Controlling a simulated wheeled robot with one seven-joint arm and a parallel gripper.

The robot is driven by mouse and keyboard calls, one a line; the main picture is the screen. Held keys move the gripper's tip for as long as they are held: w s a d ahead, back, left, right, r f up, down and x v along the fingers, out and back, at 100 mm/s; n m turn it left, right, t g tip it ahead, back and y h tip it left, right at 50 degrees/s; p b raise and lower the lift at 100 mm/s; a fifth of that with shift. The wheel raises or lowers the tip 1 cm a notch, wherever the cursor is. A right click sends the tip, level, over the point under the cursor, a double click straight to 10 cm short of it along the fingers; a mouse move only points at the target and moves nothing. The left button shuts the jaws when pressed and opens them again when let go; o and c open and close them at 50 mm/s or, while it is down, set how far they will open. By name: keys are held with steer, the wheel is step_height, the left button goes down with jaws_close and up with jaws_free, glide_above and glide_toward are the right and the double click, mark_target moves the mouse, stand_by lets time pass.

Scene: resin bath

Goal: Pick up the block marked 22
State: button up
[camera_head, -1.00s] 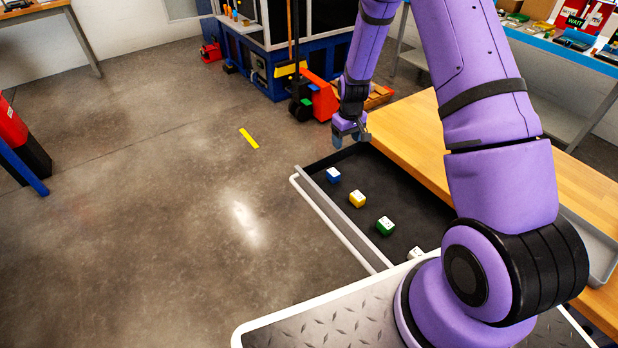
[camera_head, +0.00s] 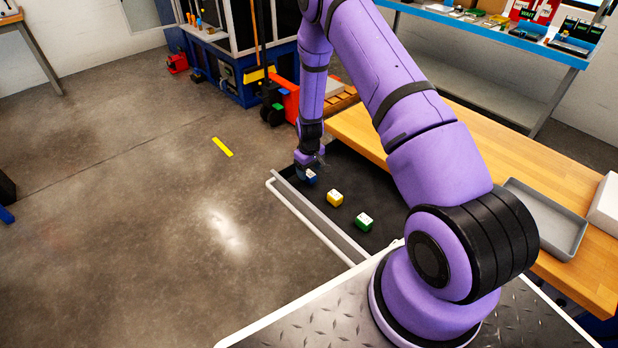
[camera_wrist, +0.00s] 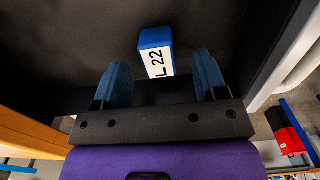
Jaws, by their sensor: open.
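The block marked 22 (camera_wrist: 156,51) is blue with a white label reading "L 22". In the wrist view it lies on the dark tray floor, just beyond and between the fingertips. In the head view the blue block (camera_head: 311,177) shows at the far end of the black tray, partly hidden by my gripper. My gripper (camera_wrist: 162,75) is open, its two blue fingers on either side of the block's near end. In the head view my gripper (camera_head: 306,172) is directly over or beside the block. I cannot tell whether a finger touches it.
A yellow block (camera_head: 335,198) and a green block (camera_head: 364,222) lie nearer in the same black tray (camera_head: 350,170). The tray's raised rim (camera_head: 318,215) runs along the left. A wooden table (camera_head: 480,150) with a grey bin (camera_head: 545,215) stands at right.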

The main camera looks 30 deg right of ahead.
mark_target(310, 174)
steer(key=shift+d+f, duration=0.15)
steer(key=shift+f, duration=1.65)
steer(key=c, duration=1)
steer(key=shift+r, duration=0.1)
steer(key=shift+c, duration=0.2)
